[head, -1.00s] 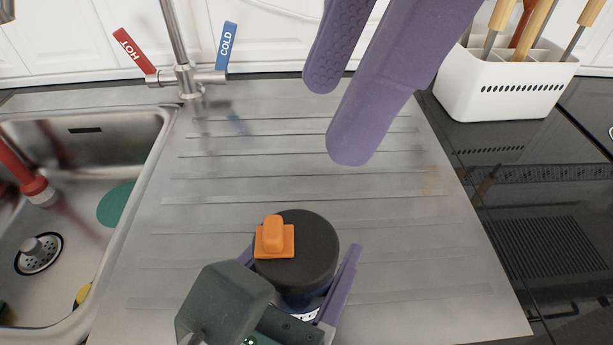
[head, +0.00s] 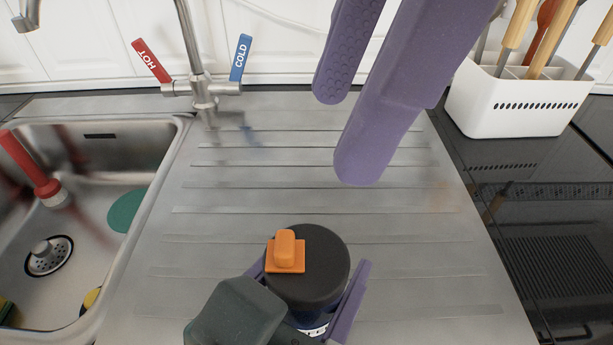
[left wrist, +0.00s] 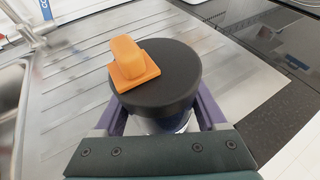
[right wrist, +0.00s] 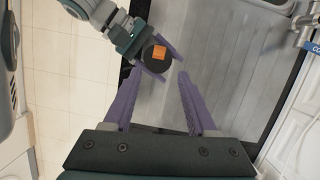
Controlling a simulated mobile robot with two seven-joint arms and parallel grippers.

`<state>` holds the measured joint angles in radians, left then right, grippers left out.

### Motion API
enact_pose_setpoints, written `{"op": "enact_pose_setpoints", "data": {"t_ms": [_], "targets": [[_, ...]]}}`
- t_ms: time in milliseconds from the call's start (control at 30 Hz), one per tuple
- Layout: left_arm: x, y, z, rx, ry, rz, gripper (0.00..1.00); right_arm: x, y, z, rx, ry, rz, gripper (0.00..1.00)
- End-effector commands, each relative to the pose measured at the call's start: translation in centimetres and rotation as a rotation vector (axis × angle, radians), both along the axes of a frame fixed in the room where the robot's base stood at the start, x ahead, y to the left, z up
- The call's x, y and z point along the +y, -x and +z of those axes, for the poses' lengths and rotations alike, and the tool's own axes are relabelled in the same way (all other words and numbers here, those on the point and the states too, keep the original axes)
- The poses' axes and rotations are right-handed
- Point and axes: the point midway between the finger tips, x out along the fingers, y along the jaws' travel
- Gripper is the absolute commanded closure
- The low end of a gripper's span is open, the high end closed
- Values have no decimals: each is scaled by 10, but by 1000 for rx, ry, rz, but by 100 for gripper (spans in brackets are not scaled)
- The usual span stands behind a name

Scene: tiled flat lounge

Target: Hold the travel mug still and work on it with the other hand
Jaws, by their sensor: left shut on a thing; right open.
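The travel mug has a black round lid (head: 322,268) with an orange tab (head: 286,252) on its top. The lid and tab also show large in the left wrist view (left wrist: 182,78). My left gripper (head: 310,312) is shut on the mug below the lid, one purple finger on each side. The mug is upright over the drainboard; its base is hidden. My right gripper (head: 350,118) is open and empty, high above and beyond the mug in the head view. In the right wrist view the lid (right wrist: 157,57) lies beyond its open fingers (right wrist: 152,100).
The grooved steel drainboard (head: 230,235) is otherwise clear. A sink (head: 95,205) with a red-handled tool (head: 38,178) is at left. A tap with HOT and COLD levers (head: 203,95) stands behind. A white utensil holder (head: 515,105) stands back right by a black hob (head: 535,225).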

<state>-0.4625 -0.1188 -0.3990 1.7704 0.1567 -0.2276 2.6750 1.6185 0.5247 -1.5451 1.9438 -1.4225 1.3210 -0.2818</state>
Motion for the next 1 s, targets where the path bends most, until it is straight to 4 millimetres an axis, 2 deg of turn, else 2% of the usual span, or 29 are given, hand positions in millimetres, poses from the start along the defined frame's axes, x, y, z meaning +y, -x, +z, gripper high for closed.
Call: {"op": "enact_pose_setpoints", "data": {"t_ms": [200, 467, 567, 1000], "targets": [[0, 0, 0, 0, 0, 0, 92, 23, 2, 14, -11, 174, -54, 43], [0, 0, 0, 0, 0, 0, 92, 36, 7, 23, -28, 290, -118, 43], [0, 0, 0, 0, 0, 0, 92, 35, 8, 13, -27, 298, -123, 43], [0, 0, 0, 0, 0, 0, 92, 35, 8, -73, -26, 297, -123, 43]]}}
